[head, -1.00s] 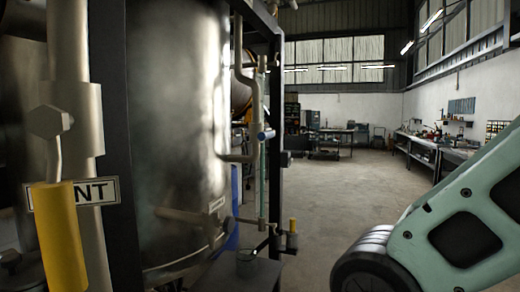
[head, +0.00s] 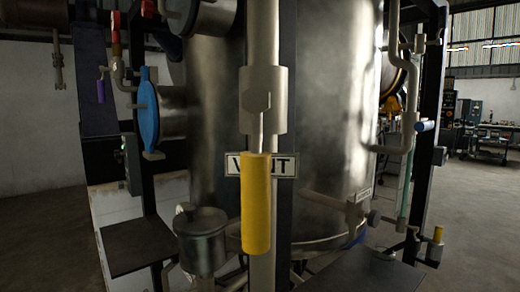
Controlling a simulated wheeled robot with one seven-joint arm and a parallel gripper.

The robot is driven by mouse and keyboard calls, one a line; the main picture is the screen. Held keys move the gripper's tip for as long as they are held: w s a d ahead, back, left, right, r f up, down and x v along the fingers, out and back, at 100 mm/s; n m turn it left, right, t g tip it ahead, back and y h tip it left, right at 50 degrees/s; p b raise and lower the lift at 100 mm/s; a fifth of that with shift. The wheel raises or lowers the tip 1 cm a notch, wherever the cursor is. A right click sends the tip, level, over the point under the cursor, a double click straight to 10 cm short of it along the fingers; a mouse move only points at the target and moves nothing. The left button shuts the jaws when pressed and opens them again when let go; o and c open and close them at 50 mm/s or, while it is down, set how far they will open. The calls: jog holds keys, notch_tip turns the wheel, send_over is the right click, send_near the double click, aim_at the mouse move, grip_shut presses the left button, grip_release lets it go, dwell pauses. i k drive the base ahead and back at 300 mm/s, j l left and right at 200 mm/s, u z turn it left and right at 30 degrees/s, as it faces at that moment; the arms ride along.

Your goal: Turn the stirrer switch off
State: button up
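No switch labelled as the stirrer's can be read in the head view. A small grey-green box (head: 131,164) is fixed to a dark post left of the big steel vessel (head: 325,110); its face is seen edge-on, and I cannot tell whether it carries a switch. My gripper is not in view, so its state and its place relative to the box are hidden.
A yellow-handled valve (head: 256,203) on a vertical pipe stands close in front, before a vent sign (head: 285,165). A blue round handle (head: 148,110) is at left. Dark shelves (head: 138,244) jut out low. Open floor (head: 475,215) lies at right.

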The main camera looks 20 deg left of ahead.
aim_at(118, 154)
jog(key=u, duration=1.65)
jog(key=i+j+u, duration=0.35)
jog(key=j, duration=0.15)
jog(key=i+j+u, duration=0.4)
jog(key=i+j+z, duration=0.15)
jog(key=i, duration=0.35)
jog(key=i+j+z, duration=0.15)
jog(key=i, duration=0.35)
